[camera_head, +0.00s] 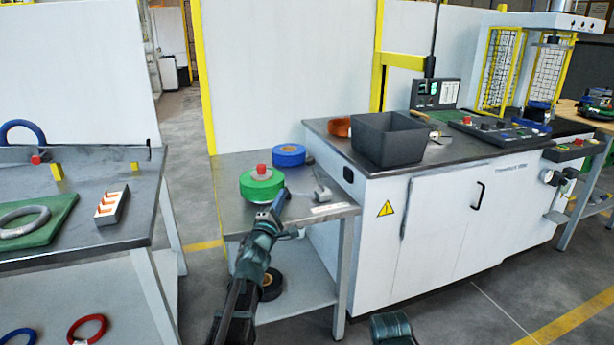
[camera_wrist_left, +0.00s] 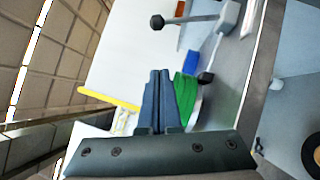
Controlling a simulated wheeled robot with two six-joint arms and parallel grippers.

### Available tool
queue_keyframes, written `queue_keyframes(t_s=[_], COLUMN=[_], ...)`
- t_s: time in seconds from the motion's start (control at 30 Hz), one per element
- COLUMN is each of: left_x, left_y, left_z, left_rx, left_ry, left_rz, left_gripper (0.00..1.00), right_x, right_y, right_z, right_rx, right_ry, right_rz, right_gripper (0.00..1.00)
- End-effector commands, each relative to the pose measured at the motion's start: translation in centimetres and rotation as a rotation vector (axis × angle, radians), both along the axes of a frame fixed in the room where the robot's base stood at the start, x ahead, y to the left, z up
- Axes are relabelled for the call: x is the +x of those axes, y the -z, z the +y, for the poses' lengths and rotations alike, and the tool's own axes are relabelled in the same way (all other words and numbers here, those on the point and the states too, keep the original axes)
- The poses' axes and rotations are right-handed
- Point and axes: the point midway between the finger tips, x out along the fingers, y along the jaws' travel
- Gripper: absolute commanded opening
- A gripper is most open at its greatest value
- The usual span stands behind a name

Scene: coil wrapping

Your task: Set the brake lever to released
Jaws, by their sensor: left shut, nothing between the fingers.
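My left gripper (camera_head: 279,203) is shut and empty, in front of the green tape roll (camera_head: 262,188) on the small side table. In the left wrist view its two fingers (camera_wrist_left: 160,98) lie together. A grey bracket (camera_head: 322,193) with a short arm stands on the table just right of the rolls; it looks like the brake lever's mount. The left wrist view shows a grey lever with a black knob (camera_wrist_left: 157,22) and another black knob (camera_wrist_left: 205,77) by the green roll. The fingertips appear apart from both knobs. I cannot tell the lever's setting.
A red knob (camera_head: 262,170) tops the green roll. A blue roll (camera_head: 288,154) lies behind it. The white cabinet (camera_head: 440,225) with a dark bin (camera_head: 389,138) stands right of the side table (camera_head: 233,216). A workbench (camera_head: 75,228) is at left; floor shows between.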

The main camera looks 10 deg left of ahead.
Motion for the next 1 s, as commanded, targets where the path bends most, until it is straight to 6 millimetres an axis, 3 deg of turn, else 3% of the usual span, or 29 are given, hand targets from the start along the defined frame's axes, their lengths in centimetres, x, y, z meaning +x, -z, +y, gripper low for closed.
queue_keyframes(t_s=[0.33,0.47,1.0], left_x=[0.1,1.0,10.6], left_y=[-0.1,-0.3,-2.8], left_z=[0.0,0.0,-0.5], left_rx=[-0.003,-0.004,-0.004], left_ry=[0.003,0.003,0.005], left_rz=[-0.003,-0.003,-0.002], left_gripper=[0.0,0.0,0.0], right_x=[0.0,0.0,0.0], right_y=[0.0,-0.3,-2.7], right_z=[0.0,0.0,0.1], right_rx=[0.0,0.0,0.004], right_ry=[0.0,0.0,0.001], right_rz=[0.0,0.0,0.001], right_gripper=[0.73,0.73,0.73])
